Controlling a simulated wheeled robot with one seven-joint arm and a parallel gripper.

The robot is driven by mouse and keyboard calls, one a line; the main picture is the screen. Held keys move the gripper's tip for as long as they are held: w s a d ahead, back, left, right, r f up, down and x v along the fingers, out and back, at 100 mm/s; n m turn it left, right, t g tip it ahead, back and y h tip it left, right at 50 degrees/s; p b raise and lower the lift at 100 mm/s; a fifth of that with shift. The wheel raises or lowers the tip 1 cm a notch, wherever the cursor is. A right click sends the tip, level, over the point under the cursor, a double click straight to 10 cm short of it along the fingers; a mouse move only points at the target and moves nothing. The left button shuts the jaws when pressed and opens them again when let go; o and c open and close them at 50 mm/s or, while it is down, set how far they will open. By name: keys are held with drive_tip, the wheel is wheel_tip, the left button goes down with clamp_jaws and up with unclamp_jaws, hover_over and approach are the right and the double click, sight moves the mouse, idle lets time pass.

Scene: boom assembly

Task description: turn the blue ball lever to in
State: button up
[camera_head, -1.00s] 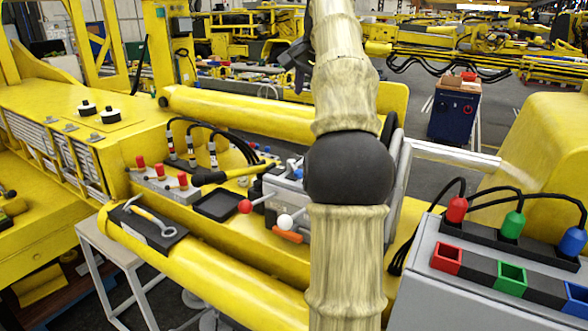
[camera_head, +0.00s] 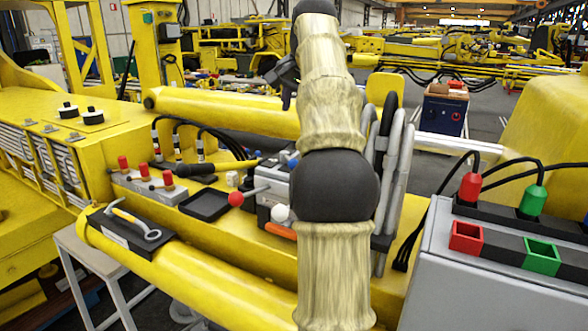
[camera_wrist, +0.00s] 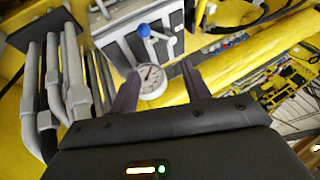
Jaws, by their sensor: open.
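The blue ball lever (camera_wrist: 144,31) stands out from a grey valve block (camera_wrist: 120,48) in the wrist view, with a pale rod below its ball. My gripper (camera_wrist: 160,69) is open and empty. Its two dark fingers point towards the block, and the ball lies beyond the fingertips, left of the middle between them. In the head view a red ball lever (camera_head: 236,198) and a white ball lever (camera_head: 281,213) stick out of the block. My arm hides much of the block and my gripper there.
Grey hoses (camera_wrist: 56,85) run close on the left in the wrist view. A yellow beam (camera_wrist: 250,62) lies to the right.

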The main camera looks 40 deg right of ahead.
idle(0.3)
drive_tip(key=w+f, duration=0.1)
drive_tip(key=f, duration=0.3)
drive_tip(key=w+d+f+b, duration=0.1)
drive_tip(key=f, duration=0.4)
drive_tip(key=w+f, duration=0.1)
drive_tip(key=f, duration=0.4)
drive_tip(key=shift+w+d+f, duration=0.15)
drive_tip(key=shift+w+d, duration=0.1)
drive_tip(key=shift+d, duration=0.05)
drive_tip(key=shift+c, duration=0.2)
clamp_jaws()
